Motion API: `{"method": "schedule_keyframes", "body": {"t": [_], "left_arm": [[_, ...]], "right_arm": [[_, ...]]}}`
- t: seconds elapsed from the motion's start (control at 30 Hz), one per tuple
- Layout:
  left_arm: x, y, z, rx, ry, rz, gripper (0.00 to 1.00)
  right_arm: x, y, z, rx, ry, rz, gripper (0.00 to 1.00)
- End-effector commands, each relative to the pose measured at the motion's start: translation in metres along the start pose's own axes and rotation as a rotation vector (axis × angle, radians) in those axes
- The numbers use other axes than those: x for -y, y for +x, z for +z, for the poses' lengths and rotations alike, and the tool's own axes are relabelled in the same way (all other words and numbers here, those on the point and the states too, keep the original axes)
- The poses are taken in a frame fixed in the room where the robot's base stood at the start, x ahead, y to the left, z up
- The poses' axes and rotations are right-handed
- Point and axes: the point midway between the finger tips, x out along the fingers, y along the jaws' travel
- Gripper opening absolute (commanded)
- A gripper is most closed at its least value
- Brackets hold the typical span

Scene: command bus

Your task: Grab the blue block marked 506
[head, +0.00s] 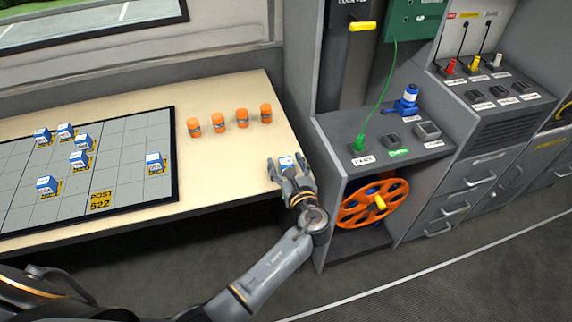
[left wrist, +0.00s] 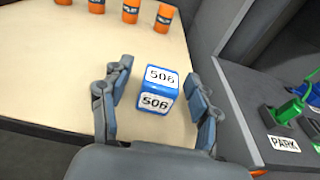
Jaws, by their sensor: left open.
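The blue block marked 506 (left wrist: 156,88) sits on the beige table in the left wrist view, with white labels on its top and near side. My left gripper (left wrist: 160,100) is open, with one finger on each side of the block and a visible gap to each. In the head view the block (head: 287,161) shows between the fingers of my left gripper (head: 290,172), near the right end of the table. My right gripper is not in view.
Several orange canisters (head: 216,120) stand behind on the table (head: 225,165). A gridded board (head: 120,145) at left holds several blue-and-white blocks. A grey cabinet (head: 345,125) with an orange reel (head: 372,203) stands close on the right.

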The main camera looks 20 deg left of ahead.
Motion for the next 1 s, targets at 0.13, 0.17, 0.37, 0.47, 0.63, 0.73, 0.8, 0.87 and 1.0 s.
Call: {"method": "schedule_keyframes", "body": {"t": [0.13, 0.17, 0.37, 0.47, 0.63, 0.73, 0.8, 0.87, 1.0], "left_arm": [[0.0, 0.001, -0.001, -0.001, 0.0, 0.0, 0.62], [0.0, 0.001, -0.001, -0.001, 0.0, 0.0, 0.62], [0.0, 0.001, -0.001, 0.0, 0.0, 0.0, 0.29], [0.0, 0.001, -0.001, 0.0, 0.0, 0.0, 0.09], [0.0, 0.001, 0.0, 0.0, 0.0, 0.0, 0.02], [0.0, 0.001, 0.0, 0.0, 0.0, 0.0, 0.01], [0.0, 0.0, 0.001, 0.0, -0.001, 0.0, 0.01], [0.0, 0.0, 0.004, 0.0, -0.002, 0.0, 0.01], [0.0, -0.002, 0.018, 0.002, -0.004, 0.0, 0.01]], "right_arm": [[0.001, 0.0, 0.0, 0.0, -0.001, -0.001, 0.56], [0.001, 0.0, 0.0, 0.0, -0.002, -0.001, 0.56], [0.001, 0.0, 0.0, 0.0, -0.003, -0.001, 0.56], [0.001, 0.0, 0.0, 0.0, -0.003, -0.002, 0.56], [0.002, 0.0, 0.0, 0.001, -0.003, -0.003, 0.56], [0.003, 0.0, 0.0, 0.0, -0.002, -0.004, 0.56], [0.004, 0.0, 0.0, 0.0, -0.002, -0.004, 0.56], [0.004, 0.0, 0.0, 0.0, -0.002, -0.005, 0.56], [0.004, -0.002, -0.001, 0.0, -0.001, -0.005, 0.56]]}}
